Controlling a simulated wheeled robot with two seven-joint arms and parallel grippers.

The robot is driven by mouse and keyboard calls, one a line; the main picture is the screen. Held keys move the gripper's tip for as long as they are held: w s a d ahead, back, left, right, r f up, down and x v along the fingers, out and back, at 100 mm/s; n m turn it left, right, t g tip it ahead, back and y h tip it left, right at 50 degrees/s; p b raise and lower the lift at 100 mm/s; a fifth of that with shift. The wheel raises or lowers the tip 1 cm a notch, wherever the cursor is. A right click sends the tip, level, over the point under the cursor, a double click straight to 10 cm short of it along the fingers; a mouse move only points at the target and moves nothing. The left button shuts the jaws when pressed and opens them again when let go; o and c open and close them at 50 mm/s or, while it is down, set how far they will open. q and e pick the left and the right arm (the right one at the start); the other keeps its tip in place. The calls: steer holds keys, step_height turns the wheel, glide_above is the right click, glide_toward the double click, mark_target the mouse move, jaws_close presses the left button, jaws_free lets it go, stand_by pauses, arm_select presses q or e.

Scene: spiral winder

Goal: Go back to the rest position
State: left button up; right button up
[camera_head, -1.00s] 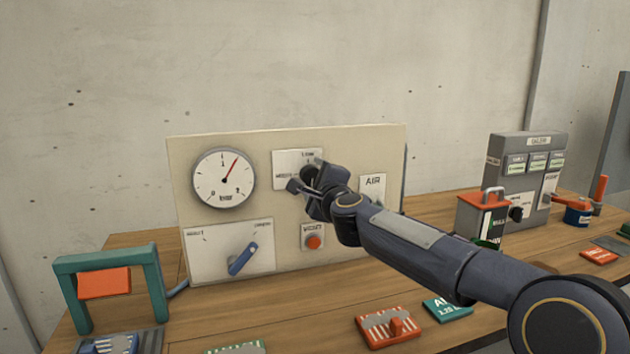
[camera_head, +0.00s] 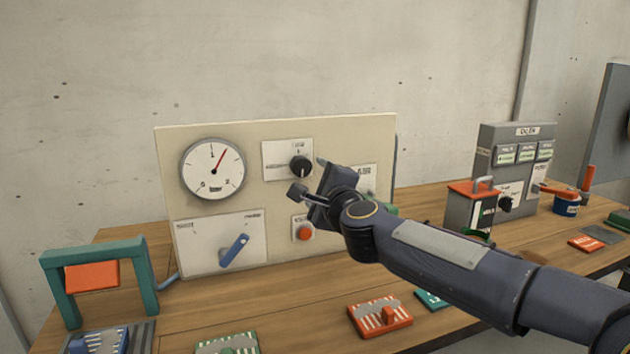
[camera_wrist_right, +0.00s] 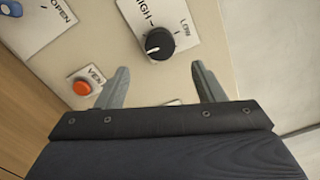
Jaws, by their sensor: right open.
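My right gripper (camera_head: 308,178) is open and empty in front of the cream control panel (camera_head: 222,128), just right of and below the black knob (camera_head: 301,167). In the right wrist view the knob (camera_wrist_right: 159,43) stands beyond and between the two spread fingers (camera_wrist_right: 160,88), apart from them. Its plate reads HIGH and LOW. The right arm covers part of the AIR plate (camera_head: 366,172). My left gripper is in none of the views.
The panel also carries a dial gauge (camera_head: 213,169), a blue lever (camera_head: 234,250) and a red button (camera_head: 304,234). A teal stand (camera_head: 146,276) is at left. Red (camera_head: 380,317) and green (camera_head: 226,344) blocks lie in front. A grey unit (camera_head: 516,150) stands right.

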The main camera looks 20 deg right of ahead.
steer(key=s+f+n+g+y, duration=0.2)
steer(key=s+f+n+g, duration=0.4)
steer(key=s+f+n, duration=0.75)
steer(key=s+f+n+g+y, duration=0.1)
steer(key=s+f+n+g, duration=0.55)
steer(key=s+f, duration=1.3)
steer(key=s+r+p, duration=0.2)
steer(key=r+p, duration=0.6)
steer(key=r, duration=0.2)
steer(key=s+r+p, duration=0.2)
steer(key=r+p, duration=0.5)
steer(key=r, duration=0.3)
steer(key=shift+d+r+p, duration=0.15)
steer(key=shift+r+p, duration=0.25)
